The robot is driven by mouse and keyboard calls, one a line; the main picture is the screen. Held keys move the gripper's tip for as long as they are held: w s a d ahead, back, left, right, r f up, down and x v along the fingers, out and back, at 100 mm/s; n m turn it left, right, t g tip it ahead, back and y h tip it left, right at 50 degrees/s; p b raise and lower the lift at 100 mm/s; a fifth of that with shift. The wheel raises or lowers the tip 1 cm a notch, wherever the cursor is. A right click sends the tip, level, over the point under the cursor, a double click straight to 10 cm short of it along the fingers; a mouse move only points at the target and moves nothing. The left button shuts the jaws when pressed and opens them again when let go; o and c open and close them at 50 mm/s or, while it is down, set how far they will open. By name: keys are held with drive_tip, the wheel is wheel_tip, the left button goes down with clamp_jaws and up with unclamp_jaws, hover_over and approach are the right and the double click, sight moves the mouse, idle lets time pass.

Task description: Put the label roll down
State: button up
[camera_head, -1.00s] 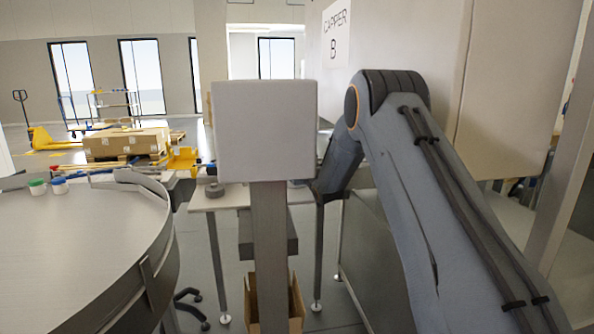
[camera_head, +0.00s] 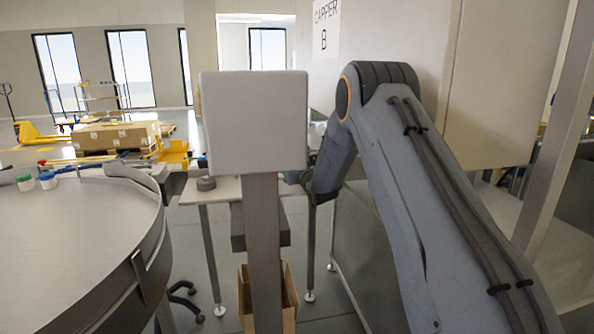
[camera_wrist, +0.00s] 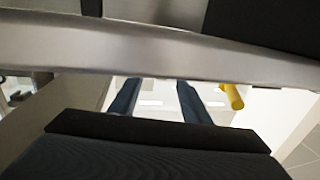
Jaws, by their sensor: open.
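A dark grey ring-shaped roll (camera_head: 206,183) lies on the white table (camera_head: 225,188) in the head view, left of the post; I cannot tell for sure that it is the label roll. My gripper (camera_head: 304,181) is at the end of my lowered arm, over or beside the right part of this table. It is partly hidden behind the post, apart from the roll. It is open, and I see nothing held in it.
A post with a square grey panel (camera_head: 254,122) blocks the middle of the head view. A round steel table (camera_head: 75,240) with two small jars stands left. An open cardboard box (camera_head: 289,300) is below. The Capper B cabinet (camera_head: 400,40) stands right. A yellow cylinder (camera_wrist: 231,97) shows in the wrist view.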

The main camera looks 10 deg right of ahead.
drive_tip(key=s, duration=0.3)
drive_tip(key=s+d, duration=0.1)
drive_tip(key=s, duration=0.2)
drive_tip(key=s+d+b, duration=0.1)
drive_tip(key=s, duration=0.3)
drive_tip(key=s+f+g+h, duration=0.1)
drive_tip(key=s+f+g, duration=0.2)
drive_tip(key=s, duration=1.3)
drive_tip(key=s+a+f+m+g+h, duration=0.1)
drive_tip(key=s+f+g, duration=0.3)
drive_tip(key=s, duration=1.3)
drive_tip(key=s+f+m+g+h, duration=0.1)
drive_tip(key=s+f+g, duration=0.2)
drive_tip(key=s+g, duration=0.7)
drive_tip(key=s, duration=0.6)
drive_tip(key=shift+s+a+f, duration=0.2)
drive_tip(key=shift+a+f, duration=0.05)
drive_tip(key=shift+f, duration=0.1)
